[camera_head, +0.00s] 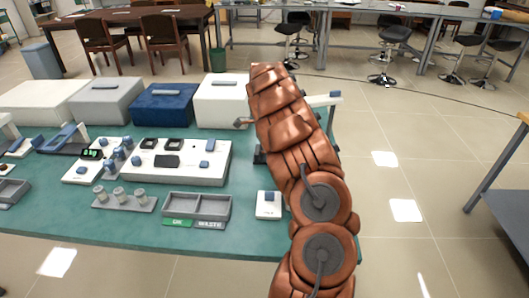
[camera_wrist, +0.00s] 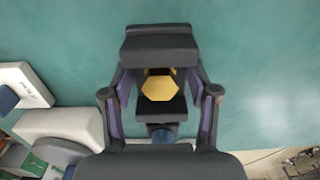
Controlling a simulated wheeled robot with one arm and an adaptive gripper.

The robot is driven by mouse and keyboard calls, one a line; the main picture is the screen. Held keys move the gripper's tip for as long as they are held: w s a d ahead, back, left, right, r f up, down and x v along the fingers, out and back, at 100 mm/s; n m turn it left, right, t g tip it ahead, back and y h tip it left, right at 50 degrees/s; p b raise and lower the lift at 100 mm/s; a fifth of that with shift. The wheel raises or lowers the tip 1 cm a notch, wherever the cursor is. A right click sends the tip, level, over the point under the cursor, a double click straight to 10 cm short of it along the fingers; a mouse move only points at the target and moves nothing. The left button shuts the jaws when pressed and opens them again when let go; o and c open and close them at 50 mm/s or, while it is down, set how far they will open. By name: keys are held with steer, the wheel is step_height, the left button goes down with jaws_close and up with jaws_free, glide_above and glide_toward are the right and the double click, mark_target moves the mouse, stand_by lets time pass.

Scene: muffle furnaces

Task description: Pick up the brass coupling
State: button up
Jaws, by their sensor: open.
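The brass coupling shows as a yellow, hexagonal top face (camera_wrist: 160,86) in the wrist view. My gripper (camera_wrist: 160,95) is open, with one finger to the left of the coupling and one to the right. Gaps show between the coupling and both fingers. Dark blocks lie just above and below the coupling in the picture; I cannot tell how they support it. In the head view my copper-coloured arm hides the coupling and most of my gripper.
The green bench (camera_head: 70,215) carries a divided grey tray (camera_head: 197,206), a rack with several small jars (camera_head: 120,197), and a white device with a blue knob (camera_head: 268,205). White and blue furnaces (camera_head: 162,105) line its back. Bare green surface surrounds the coupling's right side in the wrist view.

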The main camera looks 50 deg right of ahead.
steer(key=shift+c, duration=0.3)
jaws_close()
steer(key=shift+r, duration=0.1)
